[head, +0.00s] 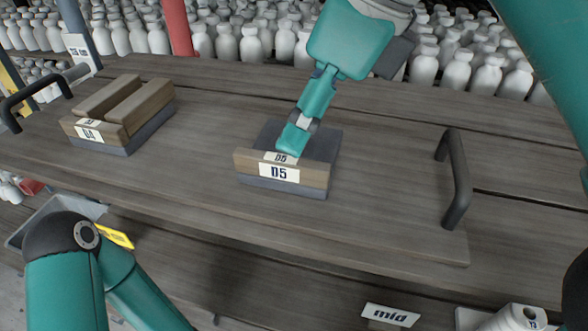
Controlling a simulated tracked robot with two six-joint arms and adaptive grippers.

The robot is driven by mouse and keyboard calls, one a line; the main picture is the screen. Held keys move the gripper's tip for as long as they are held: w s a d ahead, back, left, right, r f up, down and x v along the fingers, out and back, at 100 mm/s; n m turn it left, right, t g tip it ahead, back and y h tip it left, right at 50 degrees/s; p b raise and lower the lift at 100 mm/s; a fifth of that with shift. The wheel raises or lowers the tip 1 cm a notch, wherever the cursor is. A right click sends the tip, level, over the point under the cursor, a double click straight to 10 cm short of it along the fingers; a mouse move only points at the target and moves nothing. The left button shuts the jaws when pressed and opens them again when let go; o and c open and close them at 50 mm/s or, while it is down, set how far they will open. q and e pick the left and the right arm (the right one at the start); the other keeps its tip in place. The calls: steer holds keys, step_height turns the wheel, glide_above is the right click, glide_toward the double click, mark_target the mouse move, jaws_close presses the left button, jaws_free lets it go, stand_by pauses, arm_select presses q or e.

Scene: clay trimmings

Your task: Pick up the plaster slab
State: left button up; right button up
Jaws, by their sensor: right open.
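I see no pale slab that I can clearly name as the plaster slab. A dark grey block labelled D5 (322,147) lies on the wooden board, with a wooden strip (247,162) along its front edge. My right gripper (292,142) is open and points down at this block, its fingertip just behind the strip and over the label. Whether it touches is unclear, and the gripper hides part of the block's top. Only links of my left arm show at the lower left; its gripper is out of view.
A grey base labelled D4 (101,145) with two wooden strips sits at the left of the wooden board (390,205). Dark handles (457,180) stand at the board's ends. Many white bottles (455,70) line the back. A "mid" label (390,315) is at the front.

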mark_target(283, 160)
steer(key=shift+b+x, duration=0.3)
steer(key=shift+x, duration=0.9)
steer(key=b+x, duration=0.2)
steer(key=x, duration=0.3)
steer(key=shift+w, duration=0.2)
steer(key=shift+s+f, duration=0.1)
jaws_close()
